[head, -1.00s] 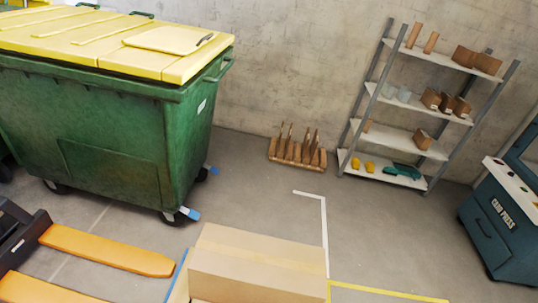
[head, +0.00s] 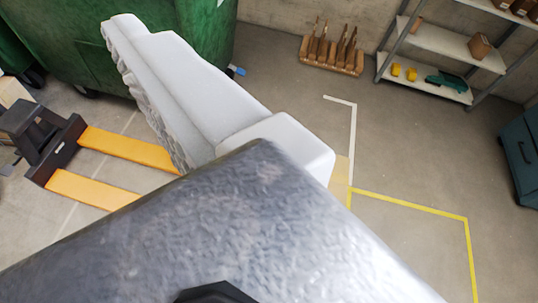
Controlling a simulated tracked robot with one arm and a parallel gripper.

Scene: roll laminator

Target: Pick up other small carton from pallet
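My gripper (head: 190,85) fills the middle of the head view as a large pale grey body with a ridged finger pad on its left side. I see only one finger clearly, so its opening cannot be told. A thin tan sliver, which looks like the edge of a carton (head: 341,172), shows just right of the gripper. The rest of it is hidden behind the gripper and my grey arm. No pallet can be made out, and I cannot tell whether the gripper touches a carton.
A pallet jack with orange forks (head: 125,150) stands at left, near a green bin (head: 70,40). A wooden rack (head: 332,58) and a shelf unit (head: 450,48) stand at the back. Floor inside the yellow tape (head: 410,204) is clear.

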